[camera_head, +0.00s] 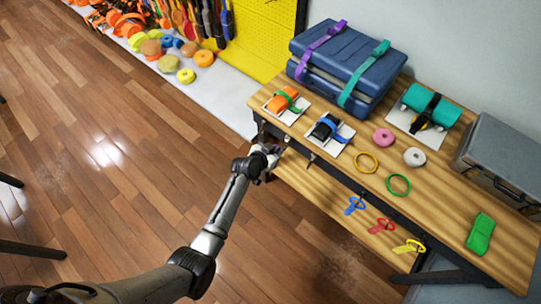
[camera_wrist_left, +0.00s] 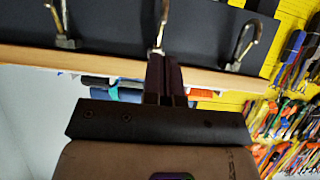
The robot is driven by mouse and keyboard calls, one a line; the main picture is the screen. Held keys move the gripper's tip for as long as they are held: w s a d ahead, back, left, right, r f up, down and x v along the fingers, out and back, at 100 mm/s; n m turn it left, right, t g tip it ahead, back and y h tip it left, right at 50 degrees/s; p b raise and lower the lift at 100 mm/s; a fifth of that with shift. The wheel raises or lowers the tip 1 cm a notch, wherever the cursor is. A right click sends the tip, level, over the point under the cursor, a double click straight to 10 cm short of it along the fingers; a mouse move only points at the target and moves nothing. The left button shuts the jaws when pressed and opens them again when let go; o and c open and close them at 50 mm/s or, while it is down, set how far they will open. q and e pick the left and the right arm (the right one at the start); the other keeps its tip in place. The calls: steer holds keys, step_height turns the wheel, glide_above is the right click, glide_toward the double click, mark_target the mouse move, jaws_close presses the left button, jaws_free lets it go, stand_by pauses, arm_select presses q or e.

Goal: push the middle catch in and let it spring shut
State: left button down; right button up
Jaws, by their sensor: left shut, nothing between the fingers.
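Three metal hook-shaped catches sit in a row on the dark front edge of the workbench. In the left wrist view the middle catch (camera_wrist_left: 158,28) is straight ahead of my left gripper (camera_wrist_left: 165,62). The left catch (camera_wrist_left: 62,28) and the right catch (camera_wrist_left: 242,45) stand to either side, apart from the fingers. My left gripper (camera_head: 278,151) is shut and empty, its fingertips at the lower end of the middle catch. I cannot tell whether they touch it. In the head view the gripper is at the bench's front edge, and the catches there are small and partly hidden.
The wooden bench (camera_head: 450,205) holds a blue case (camera_head: 345,62), a grey case (camera_head: 505,155), strap rolls and rings. A lower shelf (camera_head: 325,195) lies beneath.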

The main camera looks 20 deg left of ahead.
arm_select(q)
steer(key=shift+b+x, duration=1.25)
steer(key=shift+x, duration=0.5)
steer(key=shift+w+f+b, duration=0.2)
steer(key=shift+w+b, duration=0.1)
steer(key=shift+w, duration=0.05)
steer(key=shift+w+d+f+b, duration=0.1)
steer(key=shift+w+f+b, duration=0.05)
steer(key=shift+f+b, duration=0.15)
steer(key=shift+p+v, duration=3)
steer(key=shift+p, duration=0.15)
steer(key=shift+r, duration=0.2)
